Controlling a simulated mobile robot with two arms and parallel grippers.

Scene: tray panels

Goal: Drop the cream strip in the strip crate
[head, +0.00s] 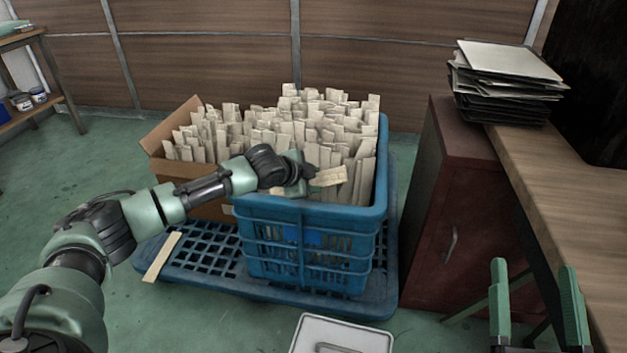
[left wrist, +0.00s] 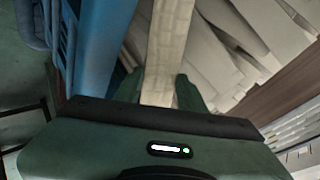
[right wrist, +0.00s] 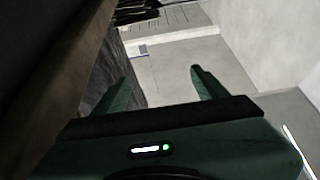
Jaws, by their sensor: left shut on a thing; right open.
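The strip crate (head: 308,257) is a blue plastic crate packed with several upright cream strips. My left gripper (head: 310,175) is over the crate's front left part, shut on a cream strip (head: 331,176). The held strip sticks out to the right of the fingers, near the crate's upright strips. In the left wrist view the held strip (left wrist: 167,45) runs between the two fingers, with the blue crate wall (left wrist: 100,45) on the left and other strips on the right. My right gripper (head: 535,300) is open and empty at the lower right, away from the crate.
The crate stands on a blue pallet (head: 190,262), with a loose cream strip (head: 162,257) at its left edge. A cardboard box (head: 153,147) with strips stands behind left. A dark red cabinet (head: 455,215) and wooden desk (head: 560,190) stand right. A grey lidded box (head: 342,336) is in front.

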